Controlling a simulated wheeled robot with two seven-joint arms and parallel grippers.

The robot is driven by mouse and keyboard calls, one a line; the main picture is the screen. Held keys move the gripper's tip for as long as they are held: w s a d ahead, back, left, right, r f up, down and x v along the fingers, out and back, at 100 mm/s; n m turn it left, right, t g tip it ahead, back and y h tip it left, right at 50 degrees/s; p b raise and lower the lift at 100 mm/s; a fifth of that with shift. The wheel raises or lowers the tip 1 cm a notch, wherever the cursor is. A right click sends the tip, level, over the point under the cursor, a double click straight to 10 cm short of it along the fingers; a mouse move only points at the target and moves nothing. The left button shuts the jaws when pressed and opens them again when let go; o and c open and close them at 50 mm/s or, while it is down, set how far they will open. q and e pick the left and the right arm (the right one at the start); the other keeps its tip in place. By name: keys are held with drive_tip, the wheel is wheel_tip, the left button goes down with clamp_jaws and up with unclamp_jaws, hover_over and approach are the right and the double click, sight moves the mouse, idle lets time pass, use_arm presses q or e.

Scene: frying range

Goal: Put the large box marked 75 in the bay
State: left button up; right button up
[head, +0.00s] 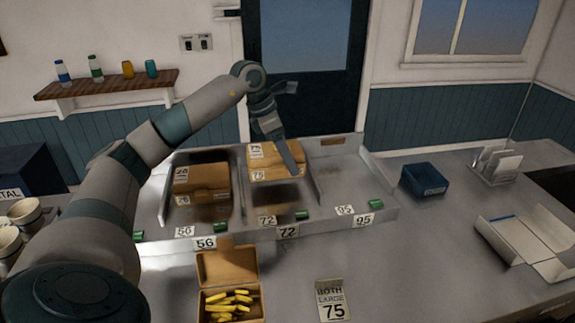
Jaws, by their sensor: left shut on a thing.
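My left gripper (289,158) reaches in from above and is shut on a tan box (262,173) in the middle bay. One finger lies along the box's front right side; the other finger is hidden. The box has small white labels that look like 75, but they are hard to read. I cannot tell whether it rests on the bay floor or is slightly raised. The right bay (343,178) is empty. My right gripper is out of view.
The metal bays (390,212) have low dividers and a front lip with number tags and green pieces. An open box of yellow sticks (229,262) stands in front. A blue box (425,179) and an open white carton (527,243) lie on the right counter. The front right counter is clear.

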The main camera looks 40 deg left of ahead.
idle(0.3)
use_arm(q)
drive_tip(key=shift+f+p, duration=0.75)
drive_tip(key=shift+f, duration=1.25)
drive_tip(key=shift+f, duration=0.1)
drive_tip(key=o, duration=1.3)
drive_tip(key=shift+c, duration=0.2)
